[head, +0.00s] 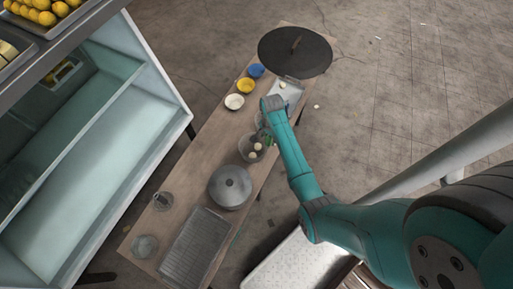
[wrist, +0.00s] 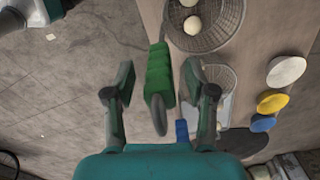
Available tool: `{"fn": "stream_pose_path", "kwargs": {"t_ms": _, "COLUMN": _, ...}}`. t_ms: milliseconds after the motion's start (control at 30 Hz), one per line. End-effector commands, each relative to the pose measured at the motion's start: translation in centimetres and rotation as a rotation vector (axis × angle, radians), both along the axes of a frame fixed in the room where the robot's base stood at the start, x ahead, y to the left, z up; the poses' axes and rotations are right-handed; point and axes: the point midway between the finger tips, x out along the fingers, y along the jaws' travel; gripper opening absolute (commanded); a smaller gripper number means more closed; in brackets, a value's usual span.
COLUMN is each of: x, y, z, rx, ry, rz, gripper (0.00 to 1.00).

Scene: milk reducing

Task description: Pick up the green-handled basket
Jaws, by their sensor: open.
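The green handle (wrist: 160,72) shows in the wrist view between the two spread fingers of my gripper (wrist: 158,82). The fingers stand apart from it on both sides. A round wire basket (wrist: 208,30) with pale balls in it lies above and right of the handle. The join between handle and basket is not clear. In the head view this basket (head: 245,150) sits on the wooden table, and my gripper (head: 267,132) is at its upper right, partly hidden by my arm.
A second wire basket (wrist: 222,78) and a blue handle (wrist: 181,131) are close by. White (head: 234,101), yellow (head: 245,85) and blue (head: 256,71) bowls stand farther along the wooden table (head: 205,138). A grey lidded pot (head: 230,186) and a ridged grill plate (head: 195,245) fill the near end.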

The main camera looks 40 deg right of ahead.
Motion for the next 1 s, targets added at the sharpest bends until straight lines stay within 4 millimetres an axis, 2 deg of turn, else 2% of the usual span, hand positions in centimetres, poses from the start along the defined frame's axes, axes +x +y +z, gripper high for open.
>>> {"fn": "stream_pose_path", "kwargs": {"t_ms": 67, "x": 0.0, "y": 0.0, "z": 0.0, "rx": 0.0, "ry": 0.0, "rz": 0.0, "gripper": 0.56}}
{"fn": "stream_pose_path", "kwargs": {"t_ms": 100, "x": 0.0, "y": 0.0, "z": 0.0, "rx": 0.0, "ry": 0.0, "rz": 0.0, "gripper": 0.51}}
{"fn": "stream_pose_path", "kwargs": {"t_ms": 300, "x": 0.0, "y": 0.0, "z": 0.0, "rx": 0.0, "ry": 0.0, "rz": 0.0, "gripper": 0.01}}
{"fn": "stream_pose_path", "kwargs": {"t_ms": 667, "x": 0.1, "y": 0.0, "z": 0.3, "rx": -0.001, "ry": -0.002, "rz": 0.0, "gripper": 0.0}}
{"fn": "stream_pose_path", "kwargs": {"t_ms": 767, "x": 0.1, "y": -0.1, "z": 1.3, "rx": -0.001, "ry": -0.004, "rz": 0.0, "gripper": 0.0}}
{"fn": "stream_pose_path", "kwargs": {"t_ms": 1000, "x": 0.1, "y": 0.0, "z": 5.6, "rx": -0.002, "ry": -0.004, "rz": 0.0, "gripper": 0.0}}
